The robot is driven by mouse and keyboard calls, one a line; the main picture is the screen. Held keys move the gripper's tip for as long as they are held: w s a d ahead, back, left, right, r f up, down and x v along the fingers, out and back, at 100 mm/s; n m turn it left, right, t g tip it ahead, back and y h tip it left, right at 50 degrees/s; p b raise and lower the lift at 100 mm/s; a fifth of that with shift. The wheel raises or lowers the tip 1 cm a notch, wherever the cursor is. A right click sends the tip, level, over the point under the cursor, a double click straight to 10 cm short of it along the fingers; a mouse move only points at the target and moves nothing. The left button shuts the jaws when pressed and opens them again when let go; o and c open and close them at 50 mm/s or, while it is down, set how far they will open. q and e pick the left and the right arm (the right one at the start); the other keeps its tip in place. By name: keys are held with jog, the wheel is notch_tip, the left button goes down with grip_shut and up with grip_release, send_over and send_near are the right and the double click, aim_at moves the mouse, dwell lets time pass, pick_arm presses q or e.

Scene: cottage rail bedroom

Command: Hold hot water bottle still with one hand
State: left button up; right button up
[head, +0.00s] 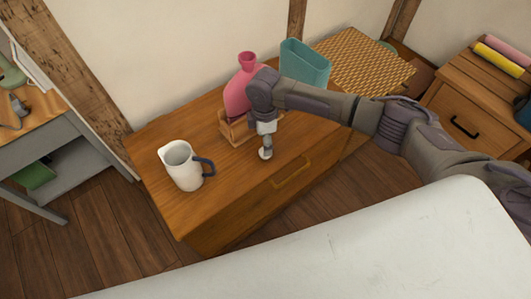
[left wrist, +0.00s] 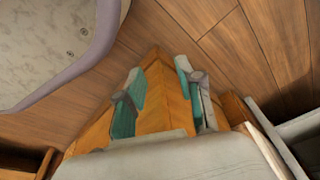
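The pink hot water bottle (head: 240,88) stands upright in a small wooden holder (head: 234,131) on a wooden chest (head: 160,207) in the head view. Its neck and collar are clear; its right side is partly hidden by my right arm. My right gripper (head: 265,145) points down in front of the bottle, low over the chest top. A small pale round piece (head: 265,154) is at its tip; I cannot tell whether it is gripped. My left gripper (left wrist: 161,98) shows only in the left wrist view. Its teal-padded fingers are apart, with only wood seen between them.
A white jug (head: 183,166) with a dark handle stands at the chest's left front. A teal container (head: 306,66) and a woven box (head: 365,60) are at the back right. A pale surface (head: 300,255) fills the foreground. The chest's front left corner is clear.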

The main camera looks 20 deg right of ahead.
jog(key=shift+s+f, duration=0.1)
jog(key=shift+f, duration=0.2)
jog(key=f, duration=0.2)
jog(key=f+b, duration=0.1)
jog(key=shift+s+a+f, duration=0.15)
jog(key=shift+s+f, duration=0.1)
jog(key=shift+f, duration=0.55)
pick_arm(q)
jog(key=w+r, duration=0.2)
jog(key=r, duration=0.1)
jog(key=shift+w+d+r, duration=0.1)
jog(key=shift+d+r, duration=0.05)
jog(key=shift+r, duration=0.15)
pick_arm(e)
jog(key=shift+c, duration=0.3)
jog(key=c, duration=0.8)
